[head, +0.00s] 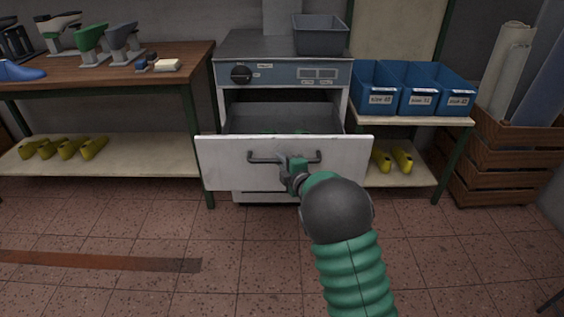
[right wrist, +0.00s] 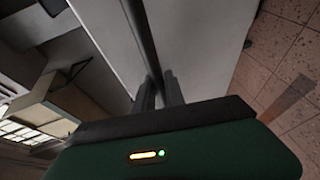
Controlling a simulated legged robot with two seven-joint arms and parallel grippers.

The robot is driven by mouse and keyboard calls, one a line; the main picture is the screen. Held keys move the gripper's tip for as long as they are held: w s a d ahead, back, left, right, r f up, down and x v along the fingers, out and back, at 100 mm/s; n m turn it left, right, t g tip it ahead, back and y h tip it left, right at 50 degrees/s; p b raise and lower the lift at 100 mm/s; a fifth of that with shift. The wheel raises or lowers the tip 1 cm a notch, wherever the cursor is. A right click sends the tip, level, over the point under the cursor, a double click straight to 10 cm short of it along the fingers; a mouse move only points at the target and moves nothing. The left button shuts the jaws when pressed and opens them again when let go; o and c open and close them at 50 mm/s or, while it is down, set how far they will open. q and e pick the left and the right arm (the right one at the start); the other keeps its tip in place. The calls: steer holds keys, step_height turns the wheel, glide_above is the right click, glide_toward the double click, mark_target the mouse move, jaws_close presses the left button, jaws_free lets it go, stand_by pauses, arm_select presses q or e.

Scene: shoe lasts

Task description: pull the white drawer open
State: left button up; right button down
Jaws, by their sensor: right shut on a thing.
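The white drawer (head: 230,165) stands pulled out from the grey cabinet (head: 240,46), and its inside shows behind the front panel. A dark bar handle (head: 262,156) runs across its front. My right gripper (head: 291,165) is at the middle of the handle and shut on it. In the right wrist view, the two fingers (right wrist: 158,93) close around the handle bar (right wrist: 139,35), with the white drawer front (right wrist: 97,30) behind. My left gripper is in neither view.
A wooden bench (head: 140,78) with shoe lasts stands at the left. Blue bins (head: 376,84) sit on a shelf at the right, beside a wooden crate (head: 500,155). A grey tub (head: 320,36) is on the cabinet top. The tiled floor (head: 130,230) before the drawer is clear.

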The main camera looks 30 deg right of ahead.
steer(key=shift+f, duration=0.2)
steer(key=c, duration=1.4)
jaws_free()
steer(key=shift+w, duration=0.1)
steer(key=shift+r, duration=0.15)
steer(key=p+v, duration=0.4)
steer(key=v, duration=1.2)
steer(key=shift+s, duration=0.4)
steer(key=shift+d, duration=0.1)
